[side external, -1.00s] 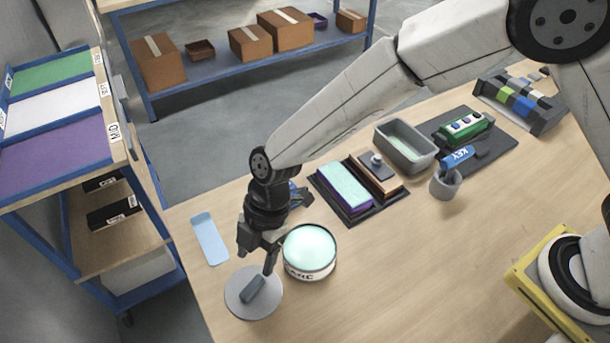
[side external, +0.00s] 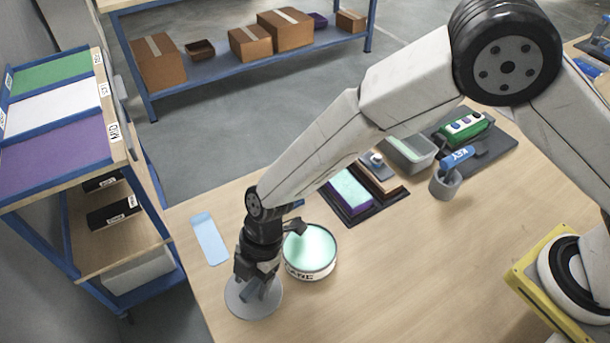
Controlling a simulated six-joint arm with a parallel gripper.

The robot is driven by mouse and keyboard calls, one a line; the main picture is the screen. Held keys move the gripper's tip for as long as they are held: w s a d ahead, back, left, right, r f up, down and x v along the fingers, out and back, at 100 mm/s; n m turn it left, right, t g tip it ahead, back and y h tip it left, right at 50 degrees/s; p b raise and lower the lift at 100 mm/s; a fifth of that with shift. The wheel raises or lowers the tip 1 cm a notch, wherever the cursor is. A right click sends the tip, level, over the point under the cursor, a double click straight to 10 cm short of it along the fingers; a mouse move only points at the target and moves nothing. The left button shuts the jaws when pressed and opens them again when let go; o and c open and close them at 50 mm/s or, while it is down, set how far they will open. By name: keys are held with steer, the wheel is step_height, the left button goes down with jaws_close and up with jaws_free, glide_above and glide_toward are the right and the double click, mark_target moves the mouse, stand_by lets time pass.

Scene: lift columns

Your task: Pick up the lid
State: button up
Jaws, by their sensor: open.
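The lid (side external: 268,306) is a flat grey disc with a dark bar handle (side external: 250,291) on top. It lies on the wooden table near the front left edge. My gripper (side external: 259,288) is open and pointing down right over the lid, with its fingers at the handle. The fingers hide part of the handle, and I cannot tell whether they touch it. A round white tin (side external: 311,270) with dark lettering and pale mint contents stands open just right of the lid.
A light blue strip (side external: 210,240) lies behind left. A dark tray (side external: 376,211) with blocks, a grey bin (side external: 415,160) and a grey cup (side external: 444,187) stand farther right. A blue shelf rack (side external: 135,185) borders the left. The table's front middle is clear.

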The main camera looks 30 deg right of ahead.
mark_target(248, 292)
steer(key=shift+f, duration=0.15)
stand_by(0.3)
jaws_close()
steer(key=shift+r, duration=0.55)
steer(key=r, duration=0.2)
steer(key=shift+s+d+r, duration=0.1)
steer(key=shift+s+r, duration=0.1)
steer(key=shift+r, duration=0.1)
steer(key=s+d+r, duration=0.9)
steer(key=s, duration=0.1)
steer(key=shift+r, duration=0.2)
